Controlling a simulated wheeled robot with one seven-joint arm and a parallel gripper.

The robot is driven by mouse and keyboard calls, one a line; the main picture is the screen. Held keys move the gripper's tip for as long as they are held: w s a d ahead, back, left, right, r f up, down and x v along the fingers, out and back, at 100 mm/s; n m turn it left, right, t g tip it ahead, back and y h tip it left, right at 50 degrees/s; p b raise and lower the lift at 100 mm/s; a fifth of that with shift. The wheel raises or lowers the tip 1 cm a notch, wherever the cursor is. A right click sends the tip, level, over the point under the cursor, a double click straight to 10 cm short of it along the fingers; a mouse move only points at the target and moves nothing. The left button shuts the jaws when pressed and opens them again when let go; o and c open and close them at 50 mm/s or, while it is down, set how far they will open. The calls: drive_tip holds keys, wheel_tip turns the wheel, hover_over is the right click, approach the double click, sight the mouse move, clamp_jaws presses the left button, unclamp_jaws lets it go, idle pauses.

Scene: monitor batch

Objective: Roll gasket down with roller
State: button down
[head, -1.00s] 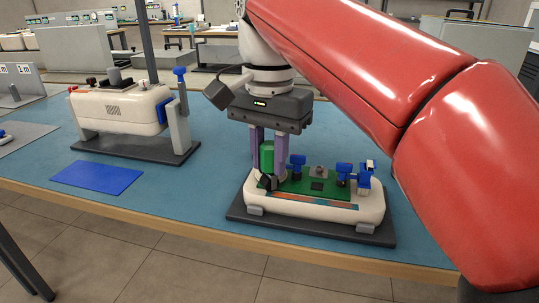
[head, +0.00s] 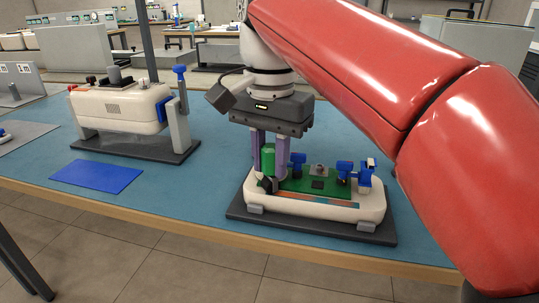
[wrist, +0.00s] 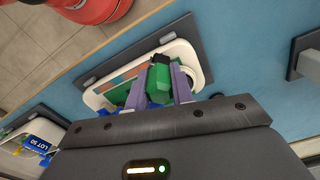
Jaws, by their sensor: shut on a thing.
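My gripper (head: 269,160) points down, shut on the green handle of the roller (head: 267,162), between its two purple fingers. The roller's dark end (head: 268,185) is low at the left end of the white housing (head: 310,207); I cannot tell whether it touches. A thin orange-red and teal strip, likely the gasket (head: 320,201), runs along the housing's front edge beside a green board (head: 300,184). In the wrist view, the roller (wrist: 159,72) shows between the fingers over the housing (wrist: 182,50), and the strip (wrist: 120,80) lies left of it.
Blue clamps (head: 344,170) stand up along the board, right of my gripper. A dark base plate (head: 320,230) carries the housing. Another white housing on a stand (head: 118,107) is at the left, with a blue mat (head: 97,177) in front. The blue tabletop between them is clear.

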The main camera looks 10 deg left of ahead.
drive_tip(key=shift+s+d+r, duration=0.1)
drive_tip(key=shift+d, duration=1)
drive_tip(key=shift+s+d+f+b, duration=0.1)
drive_tip(key=shift+d+b, duration=0.15)
drive_tip(key=shift+d, duration=0.9)
drive_tip(key=shift+s+d+f+b, duration=0.1)
drive_tip(key=shift+d+b, duration=0.1)
drive_tip(key=shift+d, duration=0.9)
drive_tip(key=shift+s+d, duration=0.15)
drive_tip(key=shift+d, duration=1.6)
drive_tip(key=shift+s+d, duration=0.1)
drive_tip(key=shift+d, duration=1.65)
drive_tip(key=shift+a+r+p, duration=0.15)
drive_tip(key=shift+a+p, duration=0.45)
drive_tip(key=shift+a, duration=0.3)
drive_tip(key=shift+w+a, duration=0.2)
drive_tip(key=shift+a, duration=1.45)
drive_tip(key=shift+w+a, duration=0.15)
drive_tip(key=shift+a, duration=2.05)
drive_tip(key=shift+w+a+f, duration=0.1)
drive_tip(key=shift+a, duration=1)
drive_tip(key=shift+w+a+f, duration=0.1)
drive_tip(key=shift+a, duration=0.95)
drive_tip(key=shift+f, duration=0.1)
